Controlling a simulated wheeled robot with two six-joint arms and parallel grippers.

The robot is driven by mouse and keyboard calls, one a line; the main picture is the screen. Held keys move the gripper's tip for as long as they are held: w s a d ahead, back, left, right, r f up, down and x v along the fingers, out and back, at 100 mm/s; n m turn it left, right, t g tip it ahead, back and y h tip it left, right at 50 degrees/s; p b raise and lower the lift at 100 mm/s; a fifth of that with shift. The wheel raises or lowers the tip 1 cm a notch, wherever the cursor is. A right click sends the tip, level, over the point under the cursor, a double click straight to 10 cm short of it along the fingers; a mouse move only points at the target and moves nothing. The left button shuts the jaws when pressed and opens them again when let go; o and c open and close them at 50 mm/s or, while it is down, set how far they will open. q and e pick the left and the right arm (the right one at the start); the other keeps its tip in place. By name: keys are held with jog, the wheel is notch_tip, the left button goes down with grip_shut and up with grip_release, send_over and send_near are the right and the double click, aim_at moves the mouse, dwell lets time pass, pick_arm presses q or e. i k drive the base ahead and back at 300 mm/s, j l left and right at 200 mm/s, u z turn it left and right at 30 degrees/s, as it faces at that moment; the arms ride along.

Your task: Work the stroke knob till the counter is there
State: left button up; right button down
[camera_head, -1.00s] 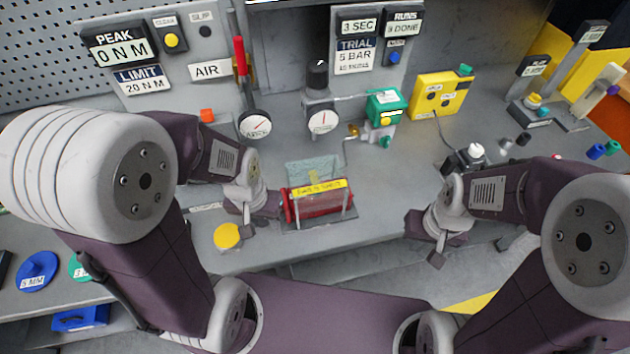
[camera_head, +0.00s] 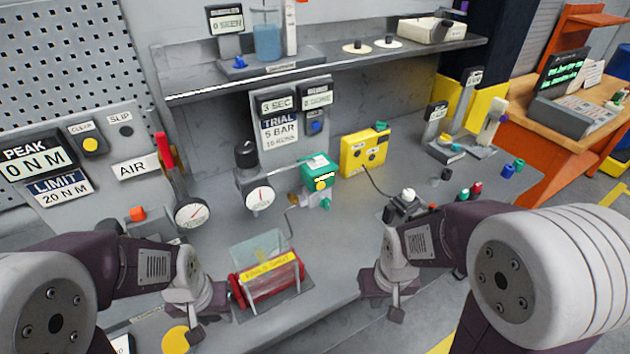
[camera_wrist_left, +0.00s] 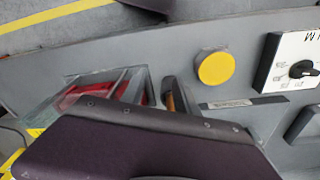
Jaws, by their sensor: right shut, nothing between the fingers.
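No knob in view carries a stroke label that I can read. A black knob (camera_head: 245,151) tops the grey regulator with a dial gauge (camera_head: 260,197). Another black knob (camera_wrist_left: 302,69) sits on a white plate at the right of the left wrist view. A runs counter (camera_head: 316,97) is mounted on the back panel; its digits are too small to read surely. My left gripper (camera_head: 207,315) is low at the left of the red roller unit, apart from the knobs; its jaw state is unclear. My right gripper (camera_head: 385,297) is shut and empty, right of that unit.
The red roller unit (camera_head: 268,278) with a clear cover stands between my grippers near the bench's front edge. A red-handled lever (camera_head: 165,152), a green box (camera_head: 317,170) and a yellow box (camera_head: 364,151) stand behind. The grey bench (camera_head: 335,235) has free room before the yellow box.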

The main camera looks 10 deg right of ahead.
aim_at(324, 203)
jog(key=i+l+u, duration=0.1)
jog(key=l+u, duration=0.2)
jog(key=l, duration=0.15)
jog(key=l+u, duration=0.65)
jog(key=l, duration=0.25)
jog(key=k+l+u, duration=0.1)
jog(key=l+u, duration=0.2)
jog(key=l, duration=0.15)
jog(key=k+l+u, duration=0.15)
jog(key=l+u, duration=0.15)
jog(key=l, duration=0.15)
jog(key=k+l+u, duration=0.15)
jog(key=l+u, duration=0.2)
jog(key=k+l+u, duration=0.3)
jog(key=l, duration=0.15)
jog(key=k+l+u, duration=0.15)
jog(key=l+u, duration=0.15)
